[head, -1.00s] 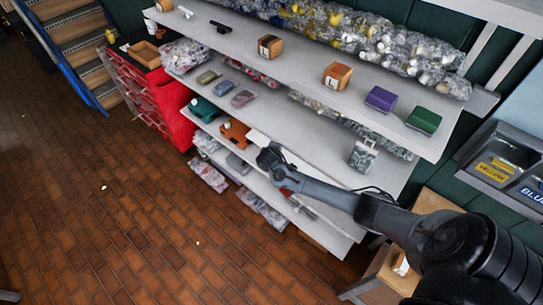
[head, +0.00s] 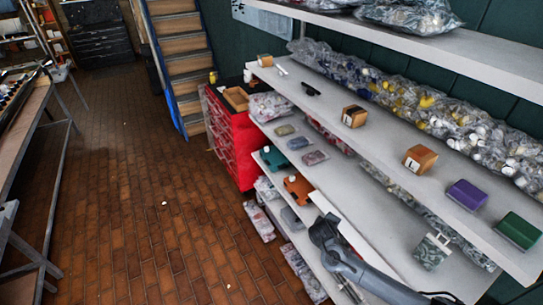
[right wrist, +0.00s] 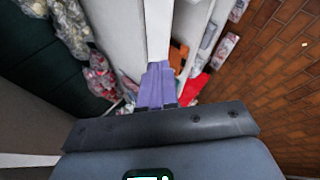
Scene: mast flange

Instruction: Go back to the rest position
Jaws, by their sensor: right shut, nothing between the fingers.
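My right gripper (head: 322,232) is in the lower right of the head view, at the end of a grey arm link, in front of the lower shelves. In the right wrist view its purple fingers (right wrist: 156,86) are together with nothing between them. They point along a pale shelf edge. I cannot tell from these views how close they are to the shelf. My left gripper is not in view.
The shelving unit (head: 345,122) carries boxes, including a purple box (head: 467,195) and a green box (head: 517,231), and bagged parts. A red drawer cabinet (head: 233,140) stands beyond it. The brick floor (head: 150,215) is open between the shelves and a workbench (head: 22,130).

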